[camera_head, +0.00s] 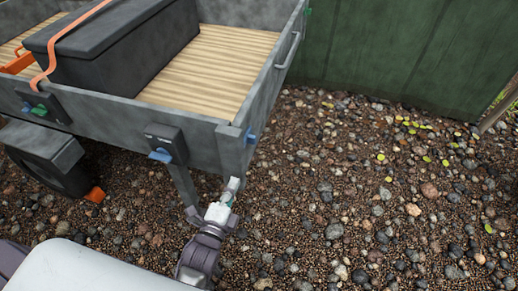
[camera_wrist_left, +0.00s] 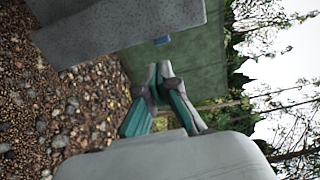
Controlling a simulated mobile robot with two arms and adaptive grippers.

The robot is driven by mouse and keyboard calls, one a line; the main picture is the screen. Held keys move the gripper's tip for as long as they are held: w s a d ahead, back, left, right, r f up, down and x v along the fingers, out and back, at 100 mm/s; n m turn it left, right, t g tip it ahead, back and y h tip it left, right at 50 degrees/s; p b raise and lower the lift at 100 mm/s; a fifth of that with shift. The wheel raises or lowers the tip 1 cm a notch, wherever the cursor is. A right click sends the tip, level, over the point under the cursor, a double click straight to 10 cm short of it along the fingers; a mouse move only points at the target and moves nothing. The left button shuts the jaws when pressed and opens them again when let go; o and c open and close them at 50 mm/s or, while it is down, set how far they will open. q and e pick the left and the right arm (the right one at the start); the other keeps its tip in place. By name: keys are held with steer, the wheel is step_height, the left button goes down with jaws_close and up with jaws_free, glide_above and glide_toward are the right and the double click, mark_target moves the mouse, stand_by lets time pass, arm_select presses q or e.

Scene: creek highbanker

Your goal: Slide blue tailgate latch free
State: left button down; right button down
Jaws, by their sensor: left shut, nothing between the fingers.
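A grey trailer (camera_head: 190,118) stands at the upper left with its corner toward me. A blue latch piece (camera_head: 250,137) sticks out at that corner, at the end of the tailgate. Another blue tab (camera_head: 161,156) sits under a dark plate on the near side wall. My left gripper (camera_head: 233,185) is shut and empty, below the corner latch in the picture and apart from it. Its closed fingers also show in the left wrist view (camera_wrist_left: 158,70). My right gripper is out of view.
A dark box (camera_head: 120,50) with an orange strap lies on the trailer's wooden bed (camera_head: 215,65). A wheel with a grey fender (camera_head: 45,145) and a leg under the side wall stand at left. A green wall (camera_head: 400,50) closes the back. Pebbly ground (camera_head: 350,190) at right is open.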

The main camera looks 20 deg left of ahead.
arm_select(q)
glide_toward(252, 142)
steer(key=w, duration=0.7)
steer(key=shift+w+f, duration=0.1)
steer(key=shift+w, duration=0.1)
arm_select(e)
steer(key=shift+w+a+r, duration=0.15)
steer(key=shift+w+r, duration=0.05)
arm_select(q)
steer(key=shift+w+d, duration=0.1)
steer(key=shift+w, duration=1.25)
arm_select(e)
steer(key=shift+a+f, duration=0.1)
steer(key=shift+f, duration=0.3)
arm_select(q)
steer(key=shift+s, duration=0.1)
